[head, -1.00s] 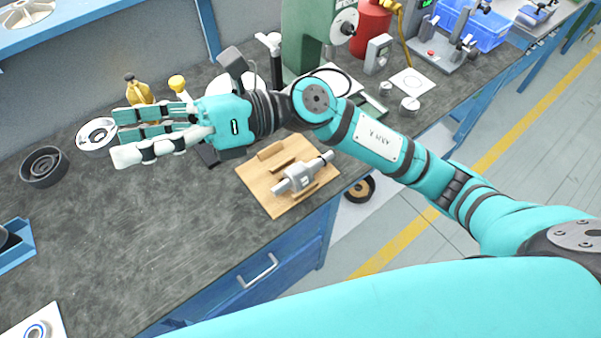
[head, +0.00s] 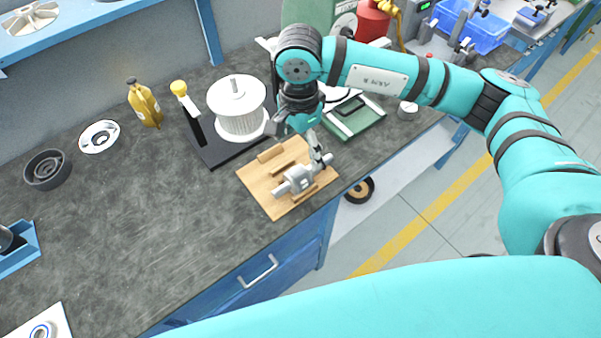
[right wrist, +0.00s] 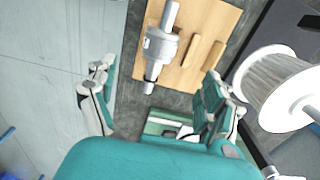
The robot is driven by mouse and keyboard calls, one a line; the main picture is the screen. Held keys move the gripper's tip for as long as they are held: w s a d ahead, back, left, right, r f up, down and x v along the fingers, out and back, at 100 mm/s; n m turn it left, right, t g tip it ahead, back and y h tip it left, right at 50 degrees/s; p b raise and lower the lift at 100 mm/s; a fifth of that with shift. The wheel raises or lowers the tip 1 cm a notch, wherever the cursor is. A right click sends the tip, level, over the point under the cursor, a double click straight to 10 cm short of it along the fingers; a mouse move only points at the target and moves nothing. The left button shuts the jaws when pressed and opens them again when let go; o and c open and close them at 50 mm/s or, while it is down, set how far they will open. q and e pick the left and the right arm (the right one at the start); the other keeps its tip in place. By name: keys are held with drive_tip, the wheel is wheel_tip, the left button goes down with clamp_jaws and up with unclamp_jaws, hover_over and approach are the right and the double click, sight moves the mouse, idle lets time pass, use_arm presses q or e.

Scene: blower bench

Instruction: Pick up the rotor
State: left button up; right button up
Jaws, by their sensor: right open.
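The rotor (head: 298,180), a grey cylinder with a shaft out of each end, lies on a wooden board (head: 264,195) near the bench's front edge. It also shows in the right wrist view (right wrist: 160,45), at the top centre. My right gripper (head: 309,143) is above the board's back right corner, by the rotor's right shaft end, and points down. In the right wrist view its fingers (right wrist: 158,98) are spread wide, with nothing between them, and the rotor lies beyond them. In the head view the gripper partly hides the rotor's right end. My left gripper is not in view.
A white ribbed wheel (head: 240,108) stands on a black base (head: 219,151) behind the board. A green tray-like device (head: 357,120) is to the right. A yellow bottle (head: 145,103) stands farther left. The bench's front left is mostly clear.

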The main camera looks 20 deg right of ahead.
sight(300, 170)
wheel_tip(300, 170, down, 5)
drive_tip(key=shift+f+p, duration=0.15)
drive_tip(key=shift+p, duration=0.35)
drive_tip(key=shift+s+f+p, duration=0.1)
drive_tip(key=shift+f+p, duration=0.25)
drive_tip(key=shift+f, duration=0.2)
wheel_tip(300, 170, down, 4)
drive_tip(key=shift+r+p, duration=0.2)
drive_tip(key=shift+p, duration=0.5)
drive_tip(key=shift+f, duration=0.4)
drive_tip(key=shift+c, duration=0.3)
drive_tip(key=c, duration=1.6)
drive_tip(key=shift+r, duration=0.15)
clamp_jaws()
drive_tip(key=shift+r, duration=0.1)
